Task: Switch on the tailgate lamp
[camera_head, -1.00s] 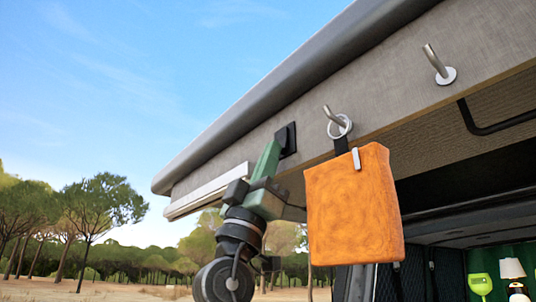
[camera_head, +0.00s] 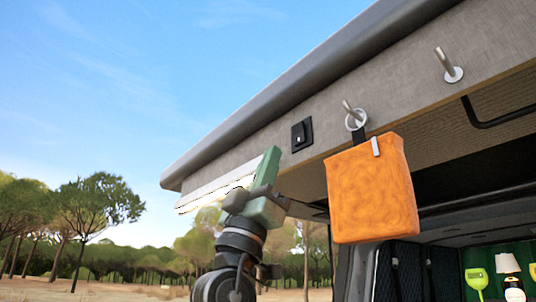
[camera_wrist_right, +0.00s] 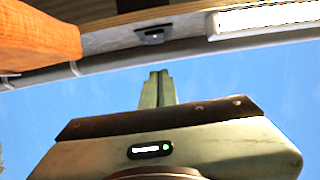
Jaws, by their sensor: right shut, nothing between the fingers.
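The lamp, a long strip (camera_head: 217,185) under the tailgate edge, shows bright white and looks lit; it is also bright in the right wrist view (camera_wrist_right: 265,18). The black switch (camera_head: 301,136) is on the grey tailgate panel, right of the lamp; in the right wrist view (camera_wrist_right: 153,35) it lies beyond my fingertips. My right gripper (camera_head: 271,154) is shut and empty, its green fingers pointing up, apart from the switch and to its lower left. It partly covers the lamp's right end. The right wrist view shows the closed fingers (camera_wrist_right: 158,76). My left gripper is not in view.
An orange bag (camera_head: 371,190) hangs from a metal hook (camera_head: 352,112) close right of the switch. Another hook (camera_head: 447,64) is further right, above a black handle (camera_head: 495,117). Open air lies left of the tailgate.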

